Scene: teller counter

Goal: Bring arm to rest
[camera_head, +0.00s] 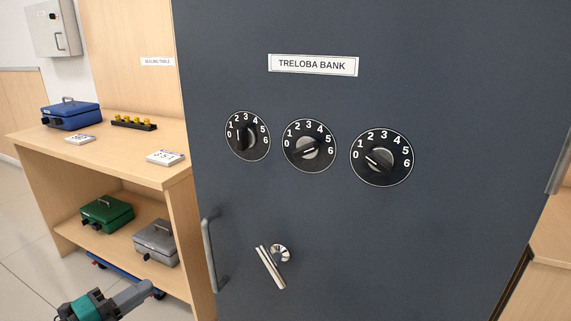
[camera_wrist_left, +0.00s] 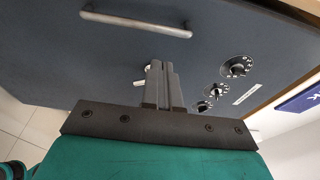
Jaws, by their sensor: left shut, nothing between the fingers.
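My left gripper (camera_head: 150,288) shows at the bottom left of the head view, low in front of the wooden shelf unit and left of the safe door. Its fingers are together and hold nothing. In the left wrist view the two grey fingers (camera_wrist_left: 163,68) lie side by side, pointing toward the dark door. They overlap part of the door's small lever in that picture; I cannot tell the distance. My right gripper is in neither view.
The blue-grey safe door (camera_head: 330,220) has three dials, a lever handle (camera_head: 272,267) and a vertical pull handle (camera_head: 209,255). The wooden shelf unit (camera_head: 100,155) holds blue, green and grey cash boxes. Pale floor (camera_head: 25,240) is clear at left.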

